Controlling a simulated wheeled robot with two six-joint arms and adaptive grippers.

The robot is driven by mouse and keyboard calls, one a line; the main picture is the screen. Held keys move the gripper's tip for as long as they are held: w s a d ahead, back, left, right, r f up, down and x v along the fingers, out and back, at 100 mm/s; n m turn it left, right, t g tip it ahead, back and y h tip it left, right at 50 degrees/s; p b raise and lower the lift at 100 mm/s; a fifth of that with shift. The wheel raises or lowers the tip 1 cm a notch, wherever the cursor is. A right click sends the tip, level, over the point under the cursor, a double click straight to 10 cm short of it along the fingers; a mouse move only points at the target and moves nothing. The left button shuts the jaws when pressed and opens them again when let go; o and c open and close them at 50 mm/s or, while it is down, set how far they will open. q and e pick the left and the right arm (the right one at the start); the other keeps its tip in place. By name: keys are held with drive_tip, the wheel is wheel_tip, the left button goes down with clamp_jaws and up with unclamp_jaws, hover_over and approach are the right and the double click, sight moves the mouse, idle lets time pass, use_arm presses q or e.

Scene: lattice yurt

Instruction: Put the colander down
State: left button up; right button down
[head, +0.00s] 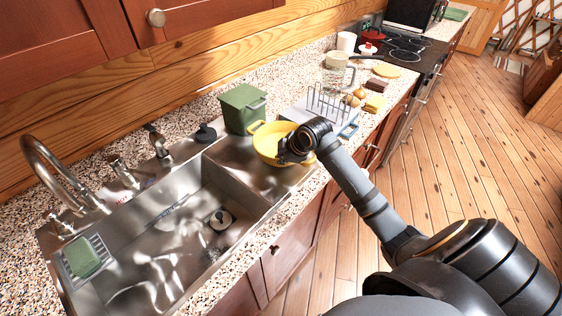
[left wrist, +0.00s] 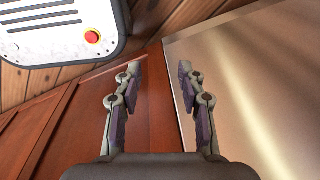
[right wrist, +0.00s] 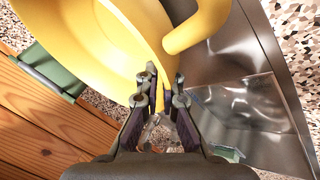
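The yellow colander (head: 264,140) is at the right end of the steel sink unit, over the small drainer area. In the right wrist view, its yellow bowl (right wrist: 90,35) fills the upper left, with a looped handle beside it. My right gripper (head: 290,155) is at the near side of the colander. Its fingers (right wrist: 164,90) are closed on the colander's rim. Whether the base of the colander touches the steel is hidden. My left gripper (left wrist: 159,75) is open and empty, in front of a red-brown cabinet front; it does not show in the head view.
The sink (head: 170,240) lies left of the colander. A green bin (head: 242,108) stands close behind it. A grey dish rack (head: 325,108), glass jug (head: 334,75), onions and sponges crowd the counter to the right. A green sponge (head: 82,257) lies at the sink's left.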

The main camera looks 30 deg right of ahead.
drive_tip(key=shift+f, duration=1)
drive_tip(key=c, duration=1.5)
unclamp_jaws()
drive_tip(key=shift+s+f, duration=0.1)
drive_tip(key=shift+v, duration=6.1)
